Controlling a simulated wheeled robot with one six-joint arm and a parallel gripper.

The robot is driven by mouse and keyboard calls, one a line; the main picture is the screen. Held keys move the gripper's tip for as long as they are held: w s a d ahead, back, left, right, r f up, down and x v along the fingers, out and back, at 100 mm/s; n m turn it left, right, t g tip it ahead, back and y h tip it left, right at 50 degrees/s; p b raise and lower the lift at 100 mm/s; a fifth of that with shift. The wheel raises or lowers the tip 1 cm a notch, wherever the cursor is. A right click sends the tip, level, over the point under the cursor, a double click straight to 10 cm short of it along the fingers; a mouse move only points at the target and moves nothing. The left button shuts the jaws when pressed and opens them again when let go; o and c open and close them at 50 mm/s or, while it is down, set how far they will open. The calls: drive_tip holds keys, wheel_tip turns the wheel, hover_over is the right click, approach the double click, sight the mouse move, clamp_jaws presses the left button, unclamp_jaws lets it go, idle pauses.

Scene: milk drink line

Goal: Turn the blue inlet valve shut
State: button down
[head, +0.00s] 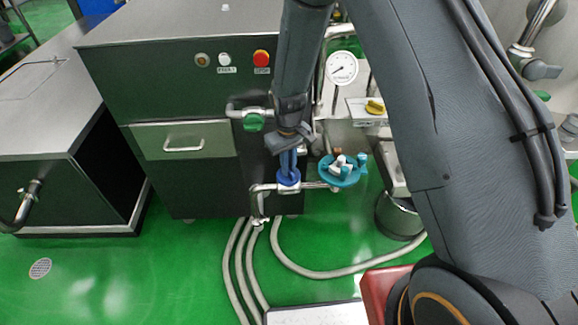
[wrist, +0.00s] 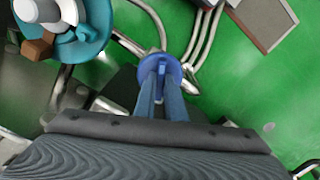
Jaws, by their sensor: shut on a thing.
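The blue inlet valve (head: 288,180) is a round blue handle on a metal pipe, low in front of the dark green machine. In the wrist view the blue valve (wrist: 160,67) shows at the tips of my fingers. My gripper (head: 289,166) reaches down from above with two blue fingers. It is shut on the raised middle bar of the valve handle. In the wrist view my gripper (wrist: 160,95) has one finger on each side of that bar. The far side of the handle is partly hidden by the fingers.
A teal round fitting (head: 340,171) with white and brown parts sits close to the right of the valve. A green-handled valve (head: 254,122) is up to the left. A pressure gauge (head: 341,68) and yellow knob (head: 375,107) are behind. Hoses (head: 315,271) lie on the green floor.

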drive_tip(key=m, duration=0.5)
drive_tip(key=shift+m, duration=0.4)
idle(0.3)
drive_tip(key=c, duration=1.8)
unclamp_jaws()
drive_tip(key=shift+r+b, duration=0.5)
drive_tip(key=shift+r, duration=3.4)
